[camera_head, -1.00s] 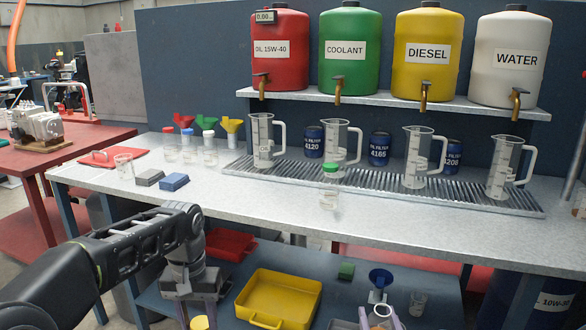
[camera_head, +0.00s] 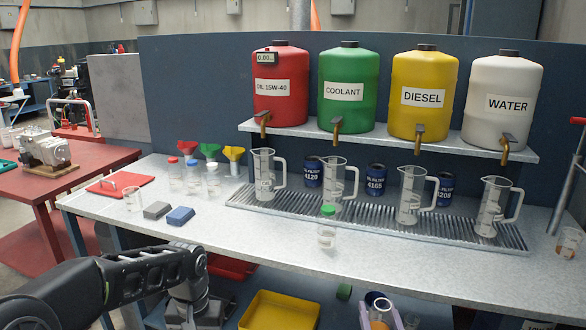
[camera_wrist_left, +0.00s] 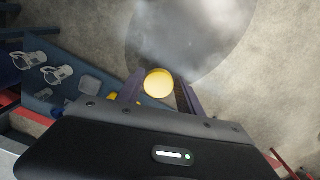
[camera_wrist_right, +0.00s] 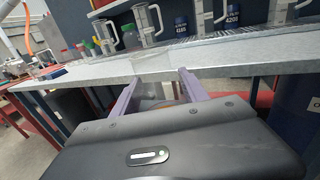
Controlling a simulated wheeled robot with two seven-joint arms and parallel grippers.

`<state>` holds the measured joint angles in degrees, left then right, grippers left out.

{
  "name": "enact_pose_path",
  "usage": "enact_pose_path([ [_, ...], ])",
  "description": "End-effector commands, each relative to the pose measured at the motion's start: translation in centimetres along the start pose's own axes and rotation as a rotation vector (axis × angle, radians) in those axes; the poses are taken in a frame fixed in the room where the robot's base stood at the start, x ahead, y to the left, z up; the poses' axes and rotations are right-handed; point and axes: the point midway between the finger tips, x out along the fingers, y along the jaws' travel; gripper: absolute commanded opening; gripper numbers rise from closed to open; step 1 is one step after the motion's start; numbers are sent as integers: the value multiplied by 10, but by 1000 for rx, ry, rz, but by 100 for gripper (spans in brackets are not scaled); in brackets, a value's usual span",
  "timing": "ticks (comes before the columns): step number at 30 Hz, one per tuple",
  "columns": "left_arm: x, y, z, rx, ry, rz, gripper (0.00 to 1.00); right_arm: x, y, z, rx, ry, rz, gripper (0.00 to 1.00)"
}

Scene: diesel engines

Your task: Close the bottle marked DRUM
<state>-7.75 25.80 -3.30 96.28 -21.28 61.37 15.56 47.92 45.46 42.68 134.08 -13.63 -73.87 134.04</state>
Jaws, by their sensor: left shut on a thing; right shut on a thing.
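My right gripper (camera_head: 380,306) is at the bottom edge of the head view, in front of the bench. Its purple fingers are shut on a clear bottle (camera_head: 380,315) with amber contents; no label is readable. In the right wrist view the fingers (camera_wrist_right: 155,85) show a little amber between them. My left gripper (camera_wrist_left: 157,92) is shut on a round yellow cap (camera_wrist_left: 158,82), seen in the left wrist view. In the head view the left fingers are below the picture. I cannot see the word DRUM anywhere.
The bench (camera_head: 260,228) holds a green-capped bottle (camera_head: 327,230), other capped bottles (camera_head: 193,180), measuring jugs (camera_head: 412,195) and a cup with brown contents (camera_head: 568,243). A yellow tray (camera_head: 278,312) is on the lower shelf. The bench's front middle is largely clear.

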Motion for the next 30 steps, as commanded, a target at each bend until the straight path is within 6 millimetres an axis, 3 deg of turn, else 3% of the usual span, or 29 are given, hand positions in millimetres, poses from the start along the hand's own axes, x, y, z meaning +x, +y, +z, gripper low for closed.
enact_pose_path([
  [20, 0, 0, 1, -1, -1, 0, 7, -2, 3, 2, 0, -2, 13, 0],
  [26, 0, 0, 1, -1, -1, 0, 7, -14, 19, -7, 0, 0, 87, 0],
  [30, 0, 0, 1, -1, -1, 0, 7, -29, 41, -17, 2, 1, 190, 0],
])
